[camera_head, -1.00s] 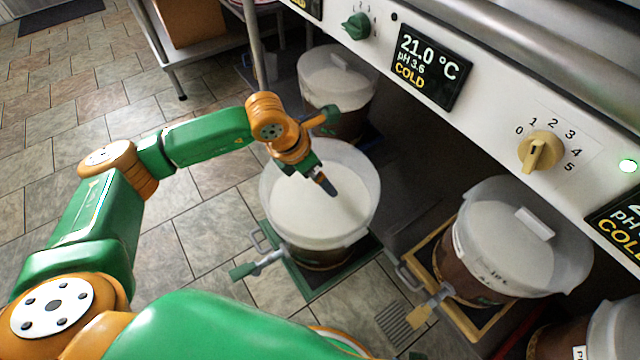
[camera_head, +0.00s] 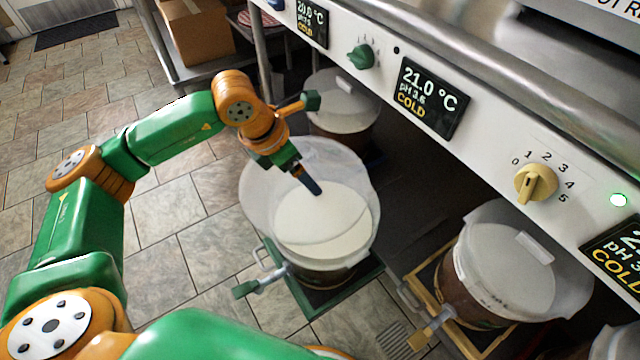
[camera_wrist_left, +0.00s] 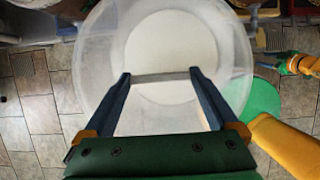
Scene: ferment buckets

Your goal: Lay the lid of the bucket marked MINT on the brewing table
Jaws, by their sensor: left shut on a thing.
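My left gripper (camera_head: 316,190) is shut on the handle bar (camera_wrist_left: 160,77) of a pale, translucent lid (camera_head: 268,190). The lid also shows in the left wrist view (camera_wrist_left: 112,50), spread out beneath the fingers. It is held above a brown bucket (camera_head: 322,277) and shifted to the left of it, so the two look apart. The white inside the bucket shows past and through the lid. I cannot read a MINT mark on this bucket. Which surface is the brewing table is not marked in the frames.
A counter front with dials and a display (camera_head: 430,95) runs along the upper right. Lidded buckets stand beneath it, one at the back (camera_head: 342,110) and one at the right (camera_head: 500,270). A cardboard box (camera_head: 195,35) sits on a rack at the back. The tiled floor at left is clear.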

